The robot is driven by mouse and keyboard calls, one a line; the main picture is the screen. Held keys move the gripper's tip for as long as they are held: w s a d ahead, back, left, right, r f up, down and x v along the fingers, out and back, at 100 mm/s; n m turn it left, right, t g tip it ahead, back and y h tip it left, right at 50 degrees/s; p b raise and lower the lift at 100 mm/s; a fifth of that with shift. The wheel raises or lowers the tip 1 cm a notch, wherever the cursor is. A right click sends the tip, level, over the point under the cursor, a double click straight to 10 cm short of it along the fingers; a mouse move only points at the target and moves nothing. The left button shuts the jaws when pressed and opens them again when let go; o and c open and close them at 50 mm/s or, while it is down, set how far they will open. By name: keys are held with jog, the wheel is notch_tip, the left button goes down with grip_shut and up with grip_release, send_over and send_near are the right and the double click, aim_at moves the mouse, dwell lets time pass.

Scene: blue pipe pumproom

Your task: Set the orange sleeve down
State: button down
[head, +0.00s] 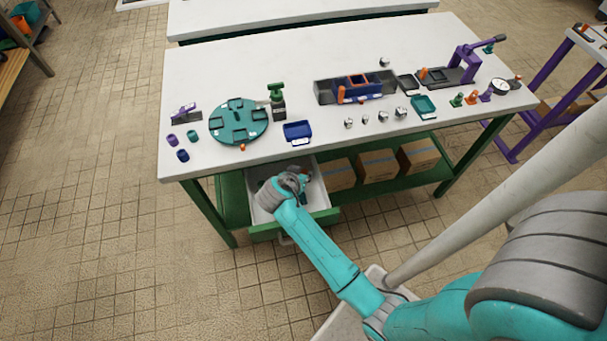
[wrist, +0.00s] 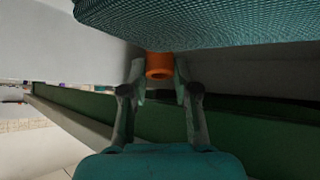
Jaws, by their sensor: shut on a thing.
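My gripper (wrist: 160,80) is shut on the orange sleeve (wrist: 160,66), which sits between the fingertips in the wrist view with its round open end towards the camera. A teal textured surface (wrist: 200,22) lies just beyond the sleeve; I cannot tell whether they touch. In the head view my arm reaches into the open drawer (head: 318,198) under the table's front edge.
The white tabletop (head: 210,80) above carries a teal round tray (head: 216,127), a blue tray (head: 297,126) and several small parts. Cardboard boxes (head: 379,166) stand on the green shelf right of the drawer. The drawer's pale wall (wrist: 80,45) is close to my gripper.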

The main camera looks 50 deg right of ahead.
jog(key=y, duration=0.3)
jog(key=shift+w+d+r, duration=0.1)
jog(key=shift+d+r, duration=0.2)
jog(key=shift+a+f, duration=0.1)
jog(key=shift+f, duration=0.75)
jog(key=c, duration=0.9)
grip_release()
jog(key=shift+o, duration=0.2)
jog(key=v, duration=1.2)
jog(key=shift+w+r, duration=0.1)
jog(key=shift+r, duration=0.05)
